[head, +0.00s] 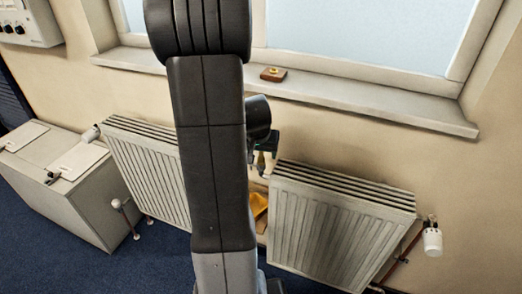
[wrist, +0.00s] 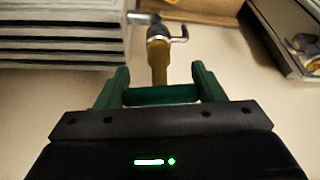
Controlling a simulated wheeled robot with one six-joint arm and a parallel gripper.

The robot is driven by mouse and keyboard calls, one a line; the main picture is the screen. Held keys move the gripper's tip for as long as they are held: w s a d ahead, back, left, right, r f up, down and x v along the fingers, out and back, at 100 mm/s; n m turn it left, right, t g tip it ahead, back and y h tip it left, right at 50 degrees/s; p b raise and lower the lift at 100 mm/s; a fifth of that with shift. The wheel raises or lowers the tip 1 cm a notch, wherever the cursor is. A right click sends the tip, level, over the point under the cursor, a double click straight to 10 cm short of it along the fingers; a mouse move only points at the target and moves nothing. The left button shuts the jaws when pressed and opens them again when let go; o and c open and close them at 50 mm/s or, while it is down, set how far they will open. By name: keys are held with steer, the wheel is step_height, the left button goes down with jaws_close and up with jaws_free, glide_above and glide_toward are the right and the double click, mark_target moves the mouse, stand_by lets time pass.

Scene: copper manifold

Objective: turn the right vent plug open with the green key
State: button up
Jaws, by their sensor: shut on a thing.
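My gripper (head: 264,146) is beside the upper left end of the right radiator (head: 338,225). In the wrist view, my gripper (wrist: 160,90) has its green fingers on either side of the green key's (wrist: 150,97) crosswise grip and is shut on it. A brass-coloured shaft (wrist: 158,65) extends ahead from the grip. Its far end meets a dark and silver fitting with a bent spout, the vent plug (wrist: 157,32), beside the ribbed radiator (wrist: 60,35). I cannot tell how far the key is seated. In the head view my arm hides part of this area.
A left radiator (head: 145,160) stands behind my arm. A grey cabinet (head: 65,190) is at far left. An orange thing (head: 258,205) lies between the radiators. A white valve (head: 432,240) is at right.

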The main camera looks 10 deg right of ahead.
steer(key=shift+r+n+p, duration=0.1)
steer(key=shift+n+p, duration=0.4)
steer(key=shift+p, duration=0.5)
steer(key=shift+n+y+p, duration=0.4)
steer(key=shift+p, duration=0.3)
steer(key=shift+f, duration=0.2)
